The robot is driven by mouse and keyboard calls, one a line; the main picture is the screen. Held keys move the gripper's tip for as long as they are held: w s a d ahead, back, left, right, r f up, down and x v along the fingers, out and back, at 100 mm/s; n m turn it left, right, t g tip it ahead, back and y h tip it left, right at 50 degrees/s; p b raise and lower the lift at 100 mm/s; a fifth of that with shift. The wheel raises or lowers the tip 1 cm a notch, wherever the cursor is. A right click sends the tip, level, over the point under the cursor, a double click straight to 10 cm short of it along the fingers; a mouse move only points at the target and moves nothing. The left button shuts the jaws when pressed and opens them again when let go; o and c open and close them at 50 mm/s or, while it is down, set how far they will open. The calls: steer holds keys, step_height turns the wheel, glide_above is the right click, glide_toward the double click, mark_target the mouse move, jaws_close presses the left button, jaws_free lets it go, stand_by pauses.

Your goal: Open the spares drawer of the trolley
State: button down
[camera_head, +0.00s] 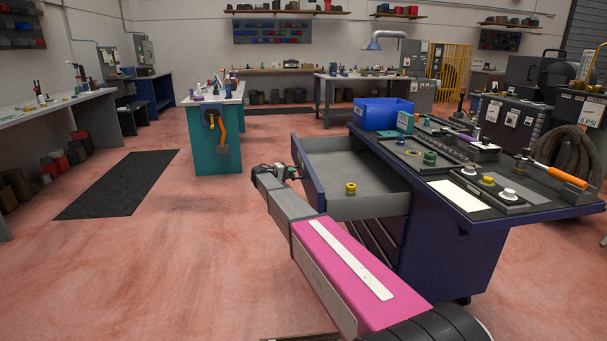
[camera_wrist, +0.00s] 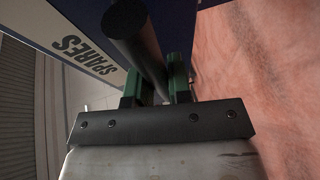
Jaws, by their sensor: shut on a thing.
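The spares drawer (camera_head: 308,174) of the dark blue trolley (camera_head: 455,250) stands pulled well out to the left, its grey inside showing. A small yellow-topped item (camera_head: 350,189) sits on the drawer floor. My gripper (camera_head: 281,172) is at the outer side of the drawer front, partly hidden by my own arm. In the wrist view, the green-padded fingers (camera_wrist: 156,86) are shut on a dark round bar handle (camera_wrist: 138,40). The drawer front with its white "SPARES" label (camera_wrist: 86,56) is beside the handle.
A teal cabinet (camera_head: 218,145) and a black floor mat (camera_head: 118,184) lie to the left. The red floor left of the drawer is clear.

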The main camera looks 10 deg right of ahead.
steer(key=shift+a, duration=1.5)
steer(key=c, duration=1.1)
jaws_free()
steer(key=v, duration=1)
steer(key=shift+s+a+r, duration=0.15)
steer(key=shift+a, duration=0.2)
steer(key=shift+a, duration=0.1)
